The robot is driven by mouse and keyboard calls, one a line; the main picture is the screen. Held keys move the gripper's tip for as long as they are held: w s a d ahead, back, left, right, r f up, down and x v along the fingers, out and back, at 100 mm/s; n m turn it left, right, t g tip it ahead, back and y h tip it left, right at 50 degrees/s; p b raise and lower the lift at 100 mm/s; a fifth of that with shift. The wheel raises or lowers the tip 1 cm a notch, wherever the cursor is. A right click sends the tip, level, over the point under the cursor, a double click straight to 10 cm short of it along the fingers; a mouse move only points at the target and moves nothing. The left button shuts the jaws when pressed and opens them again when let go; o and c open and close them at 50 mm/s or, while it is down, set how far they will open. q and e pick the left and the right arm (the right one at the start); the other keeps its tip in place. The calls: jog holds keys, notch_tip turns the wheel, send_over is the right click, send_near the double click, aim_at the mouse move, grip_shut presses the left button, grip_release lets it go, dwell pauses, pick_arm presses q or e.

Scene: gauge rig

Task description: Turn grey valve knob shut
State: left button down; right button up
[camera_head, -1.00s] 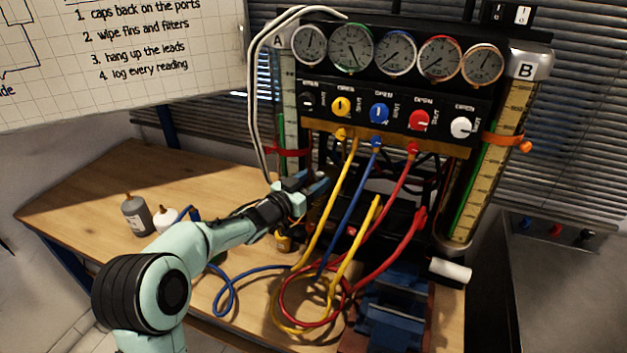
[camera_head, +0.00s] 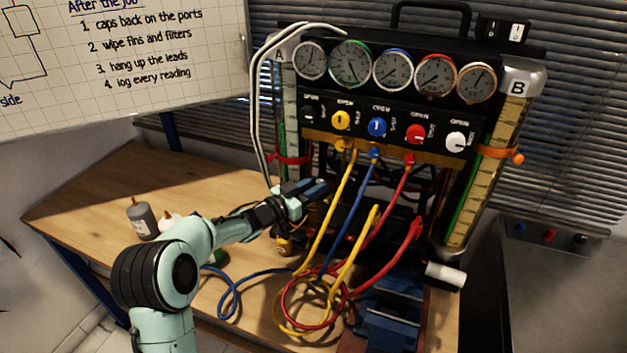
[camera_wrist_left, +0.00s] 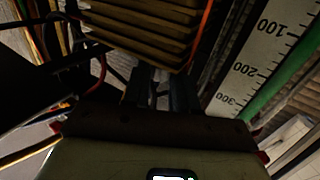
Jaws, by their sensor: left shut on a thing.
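The gauge rig's valve panel (camera_head: 400,122) carries a row of knobs: a dark one (camera_head: 309,113) at the far left, then yellow, blue, red and a white one (camera_head: 456,141) at the right. I cannot tell which is the grey valve knob, as none looks plainly grey. My right gripper is out of view.
Yellow, blue and red hoses (camera_head: 362,225) hang from the panel and coil on the wooden bench (camera_head: 110,195). Grey-white tubes (camera_head: 256,110) loop down the rig's left side. A blue vise-like block (camera_head: 392,312) sits at the front right.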

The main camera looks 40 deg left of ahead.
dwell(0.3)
pick_arm(q)
jog(key=c, duration=0.9)
grip_release()
jog(key=shift+s, duration=0.15)
jog(key=s, duration=0.4)
jog(key=s+a+b, duration=0.1)
jog(key=s, duration=0.3)
jog(key=s+a, duration=0.1)
jog(key=s, duration=0.4)
jog(key=shift+a, duration=0.25)
